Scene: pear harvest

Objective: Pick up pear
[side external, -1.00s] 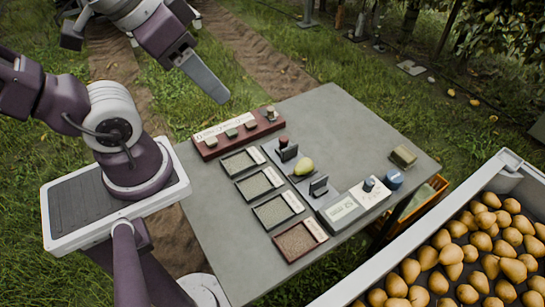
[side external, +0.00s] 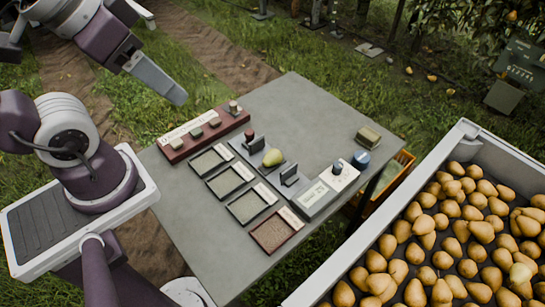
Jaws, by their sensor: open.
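A yellow-green pear (side external: 273,158) lies on a grey plate on the table, between two dark upright holders (side external: 257,145) and (side external: 289,175). More pears (side external: 450,230), brownish yellow, fill a large grey bin at the right. My gripper (side external: 180,97) is at the upper left, raised above and beyond the table's left back edge, well apart from the pear. Its long grey fingers are seen side-on and overlap, and nothing shows held in them.
The grey table (side external: 300,105) holds several shallow trays (side external: 229,180), a dark red rack (side external: 205,134), a white device (side external: 328,190), a blue round item (side external: 360,160) and a small olive box (side external: 368,138). The bin's pale rim (side external: 390,205) stands right of the table. The table's back is clear.

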